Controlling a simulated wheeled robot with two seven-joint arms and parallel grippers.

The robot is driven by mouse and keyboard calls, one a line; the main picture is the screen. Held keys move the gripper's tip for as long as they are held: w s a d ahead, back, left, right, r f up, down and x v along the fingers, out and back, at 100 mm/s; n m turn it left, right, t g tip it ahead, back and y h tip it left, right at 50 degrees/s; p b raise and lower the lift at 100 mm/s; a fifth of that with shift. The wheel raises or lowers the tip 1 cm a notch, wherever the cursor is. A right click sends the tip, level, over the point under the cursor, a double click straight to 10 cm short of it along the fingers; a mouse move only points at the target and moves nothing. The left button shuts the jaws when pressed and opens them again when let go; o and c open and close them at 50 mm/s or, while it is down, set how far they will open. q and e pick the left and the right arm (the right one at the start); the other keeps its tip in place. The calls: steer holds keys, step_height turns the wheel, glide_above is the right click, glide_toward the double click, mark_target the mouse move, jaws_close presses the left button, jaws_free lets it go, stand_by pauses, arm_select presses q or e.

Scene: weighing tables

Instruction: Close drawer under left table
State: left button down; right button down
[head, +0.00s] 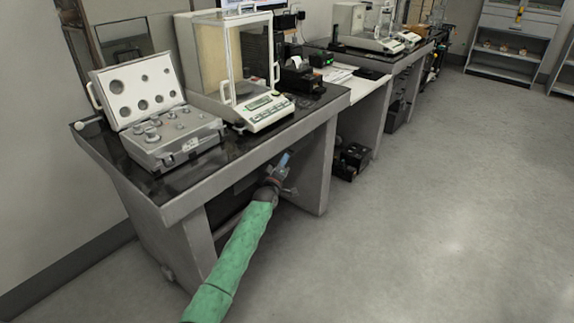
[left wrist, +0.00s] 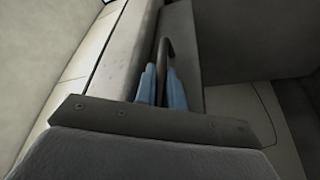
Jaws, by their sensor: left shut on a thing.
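The left table (head: 150,200) has a dark top and a thick grey edge. A grey panel, seemingly the drawer front (head: 246,182), shows under it, partly behind my green arm. My left gripper (head: 284,160) is below the table's front edge, its blue fingertips against the shaded underside. In the left wrist view my blue fingers (left wrist: 160,90) are shut on a dark bar-like handle (left wrist: 166,50), which stands beside a grey panel (left wrist: 183,25). How far the drawer stands out is not clear from either view. My right gripper is not in view.
On the left table stand an open weight case (head: 175,140) and a balance with a glass draft shield (head: 245,60). A dark box (head: 350,162) sits on the floor past the table leg (head: 318,170). The floor to the right is clear.

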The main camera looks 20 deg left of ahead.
arm_select(q)
steer(key=c, duration=1.5)
jaws_free()
steer(key=shift+a, duration=0.3)
steer(key=shift+s+f, duration=0.2)
steer(key=v, duration=0.7)
steer(key=shift+r, duration=0.25)
steer(key=shift+s+d, duration=0.1)
steer(key=shift+s, duration=0.05)
